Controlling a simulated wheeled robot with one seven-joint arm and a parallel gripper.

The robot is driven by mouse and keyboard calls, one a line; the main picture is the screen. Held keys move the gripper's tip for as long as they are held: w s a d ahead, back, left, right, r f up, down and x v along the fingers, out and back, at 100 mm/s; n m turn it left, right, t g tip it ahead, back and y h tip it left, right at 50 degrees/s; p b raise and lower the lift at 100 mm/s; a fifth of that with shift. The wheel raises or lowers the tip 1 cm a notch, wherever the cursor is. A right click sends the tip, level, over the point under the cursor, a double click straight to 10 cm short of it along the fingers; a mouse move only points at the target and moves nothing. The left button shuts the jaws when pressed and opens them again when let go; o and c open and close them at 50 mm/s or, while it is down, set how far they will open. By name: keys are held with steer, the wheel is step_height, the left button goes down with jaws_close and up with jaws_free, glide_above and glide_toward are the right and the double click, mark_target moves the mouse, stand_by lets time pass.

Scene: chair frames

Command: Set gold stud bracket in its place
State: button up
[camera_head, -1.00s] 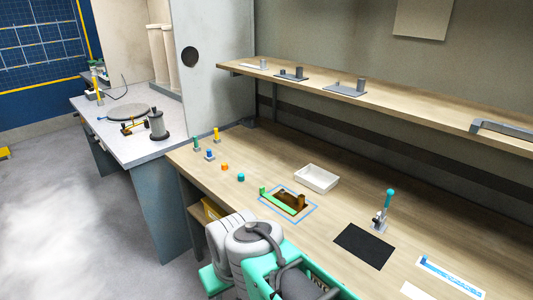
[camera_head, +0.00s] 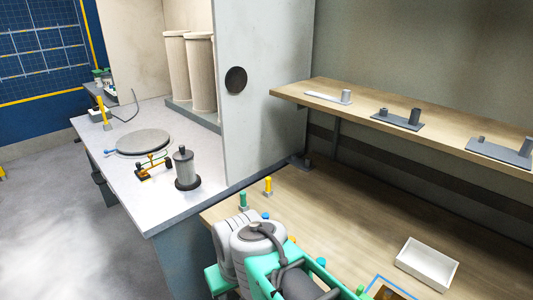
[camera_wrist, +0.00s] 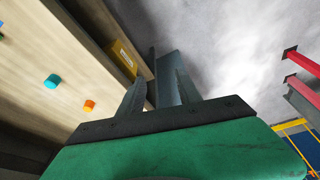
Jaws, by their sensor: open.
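A brown-gold piece (camera_head: 386,294), possibly the gold stud bracket, shows only in part at the bottom edge of the head view, inside a blue outline (camera_head: 402,288) on the wooden bench. A bit of green lies beside it, and the rest is cut off. My gripper (camera_wrist: 160,84) is open in the wrist view, its two fingers apart, with nothing seen held. It is low beside the bench, over the grey floor. In the head view my folded arm covers the bench's front.
The wooden bench (camera_head: 330,215) has a white tray (camera_head: 428,262), a yellow peg (camera_head: 268,185) and a green peg (camera_head: 243,200). Grey stud plates (camera_head: 398,120) stand on the shelf above. A grey bench (camera_head: 190,209) at left holds a round plate (camera_head: 143,142) and a grey cylinder (camera_head: 186,168).

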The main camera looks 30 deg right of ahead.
steer(key=s+d+r+m+g+p, duration=0.1)
steer(key=d+m, duration=0.2)
steer(key=d, duration=0.5)
steer(key=s+d+m+h+p, duration=0.1)
steer(key=d+m, duration=0.1)
steer(key=d, duration=0.5)
steer(key=s+d+r+m+g+p, duration=0.1)
steer(key=d+m+p, duration=0.15)
steer(key=d, duration=0.55)
steer(key=s+d+f+m, duration=0.1)
steer(key=s+d+m, duration=0.1)
steer(key=s+d, duration=0.3)
steer(key=s+d+m+p, duration=0.1)
steer(key=s+d+m, duration=0.2)
steer(key=s+d, duration=0.3)
steer(key=s+d+f+m+g+y, duration=0.1)
steer(key=s+d+m, duration=0.1)
steer(key=s+d, duration=0.4)
steer(key=shift+s+d+f+m+p, duration=0.1)
steer(key=shift+s+f+m+p, duration=0.1)
steer(key=shift+s, duration=1.25)
steer(key=shift+s+f+m+p, duration=0.1)
steer(key=shift+s+m, duration=0.05)
steer(key=shift+s, duration=1.25)
step_height(320, 180, down, 7)
steer(key=b, duration=0.5)
steer(key=shift+f, duration=0.15)
jaws_close()
